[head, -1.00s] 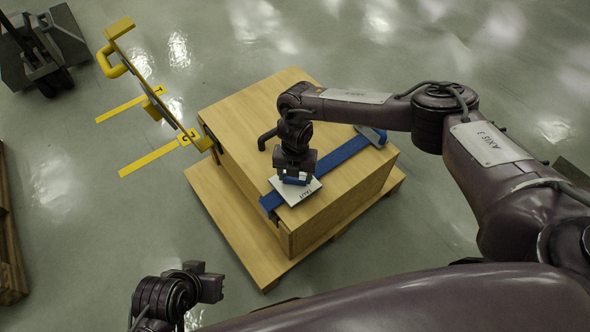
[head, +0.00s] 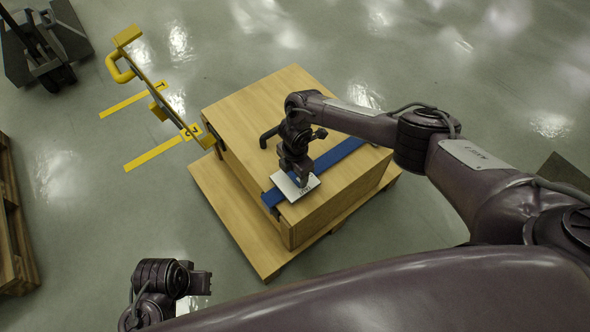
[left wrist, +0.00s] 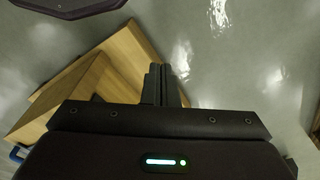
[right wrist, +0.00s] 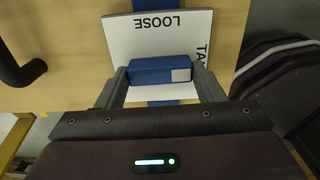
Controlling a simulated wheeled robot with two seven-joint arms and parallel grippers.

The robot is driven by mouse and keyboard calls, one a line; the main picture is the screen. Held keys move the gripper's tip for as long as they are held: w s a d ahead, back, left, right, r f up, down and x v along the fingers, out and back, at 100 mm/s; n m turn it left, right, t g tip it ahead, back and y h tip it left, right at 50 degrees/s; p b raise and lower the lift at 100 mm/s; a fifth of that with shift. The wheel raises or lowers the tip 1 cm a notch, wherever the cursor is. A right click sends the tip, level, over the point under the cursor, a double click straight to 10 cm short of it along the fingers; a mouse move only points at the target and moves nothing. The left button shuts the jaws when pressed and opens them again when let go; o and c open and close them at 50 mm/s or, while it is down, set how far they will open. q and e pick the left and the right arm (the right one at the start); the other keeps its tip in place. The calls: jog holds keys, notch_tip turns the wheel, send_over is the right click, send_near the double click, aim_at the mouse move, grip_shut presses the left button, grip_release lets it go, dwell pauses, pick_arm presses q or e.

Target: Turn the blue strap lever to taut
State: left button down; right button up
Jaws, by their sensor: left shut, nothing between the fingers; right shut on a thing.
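The blue lever (right wrist: 160,70) is a small blue block between the fingers of my right gripper (right wrist: 165,85), which is shut on it. Under it lies a white label plate (right wrist: 125,35) reading LOOSE, with a second word beginning "TA" partly hidden at its right side. In the head view my right gripper (head: 298,178) reaches down over the plate (head: 283,187) and hides the lever. The blue strap (head: 340,153) runs across the wooden crate's top (head: 250,105). My left gripper (head: 203,283) is shut and empty at the lower left, away from the crate.
A black curved handle (head: 267,136) rises from the crate top near the right gripper. The crate stands on a wooden pallet (head: 225,220). A yellow framed fixture (head: 150,85) stands to the left. A wooden stack (head: 12,240) is at the left edge. Floor around is open.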

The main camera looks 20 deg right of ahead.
pick_arm(q)
jog(key=shift+f, duration=0.4)
pick_arm(e)
jog(key=shift+d, duration=0.15)
jog(key=shift+w, duration=0.1)
pick_arm(q)
jog(key=shift+w, duration=0.1)
pick_arm(e)
jog(key=o, duration=1)
jog(key=shift+r, duration=0.15)
jog(key=shift+r, duration=0.35)
notch_tip(320, 180, up, 7)
jog(key=shift+f+p, duration=0.1)
jog(key=shift+p, duration=1.15)
pick_arm(q)
notch_tip(320, 180, down, 8)
jog(key=shift+a, duration=0.45)
